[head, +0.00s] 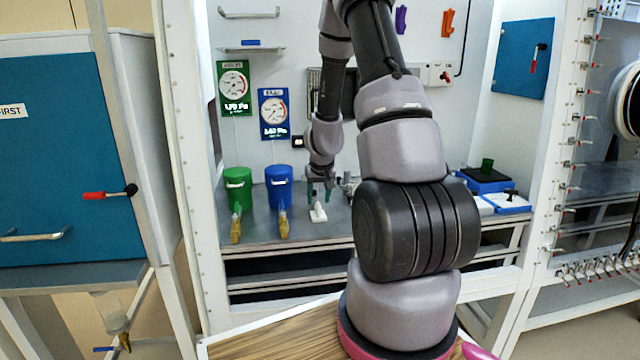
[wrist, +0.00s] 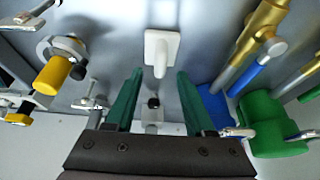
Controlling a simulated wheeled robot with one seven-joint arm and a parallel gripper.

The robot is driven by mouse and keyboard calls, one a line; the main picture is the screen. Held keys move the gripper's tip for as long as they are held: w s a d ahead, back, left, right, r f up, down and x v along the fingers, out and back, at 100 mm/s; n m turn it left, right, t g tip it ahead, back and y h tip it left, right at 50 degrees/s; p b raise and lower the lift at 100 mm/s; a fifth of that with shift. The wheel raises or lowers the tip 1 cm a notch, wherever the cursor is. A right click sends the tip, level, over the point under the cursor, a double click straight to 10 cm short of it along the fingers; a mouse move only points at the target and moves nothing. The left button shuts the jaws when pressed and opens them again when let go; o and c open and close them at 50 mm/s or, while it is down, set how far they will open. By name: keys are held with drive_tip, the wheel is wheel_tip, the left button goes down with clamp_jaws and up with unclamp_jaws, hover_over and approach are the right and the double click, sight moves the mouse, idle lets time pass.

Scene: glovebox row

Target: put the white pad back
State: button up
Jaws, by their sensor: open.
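The white pad (head: 318,214) is a small white block with a narrower raised part, standing on the grey bench in the middle bay. In the wrist view the white pad (wrist: 162,42) lies just beyond the fingertips, roughly centred between them. My gripper (head: 320,188) is above the pad in the head view, with its green fingers apart and nothing between them. It also shows in the wrist view (wrist: 160,76). Whether a finger touches the pad cannot be told.
A green canister (head: 238,188) and a blue canister (head: 279,187) with brass fittings stand left of my gripper. Metal fittings with a yellow part (wrist: 52,76) are close on the other side. Blue-and-white boxes (head: 488,182) stand at the bench's right. Bare bench lies before the pad.

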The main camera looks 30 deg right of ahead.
drive_tip(key=s+a+r+t+y, duration=0.1)
drive_tip(key=s+a+r, duration=0.3)
drive_tip(key=r, duration=0.5)
drive_tip(key=s+a+r+y, duration=0.2)
drive_tip(key=s+a+r, duration=0.15)
drive_tip(key=r, duration=0.45)
drive_tip(key=s+a+r+t+y, duration=0.1)
drive_tip(key=s+a+r, duration=0.3)
drive_tip(key=r, duration=0.5)
drive_tip(key=s+a+r, duration=0.1)
drive_tip(key=s+r, duration=0.3)
drive_tip(key=s, duration=0.3)
drive_tip(key=s+a+r+m+t, duration=0.1)
drive_tip(key=s+a+r, duration=0.1)
drive_tip(key=s+r, duration=0.2)
drive_tip(key=s, duration=0.3)
drive_tip(key=shift+s+a+h, duration=0.2)
drive_tip(key=shift+a+h, duration=0.1)
drive_tip(key=shift+h, duration=0.1)
drive_tip(key=shift+r, duration=0.1)
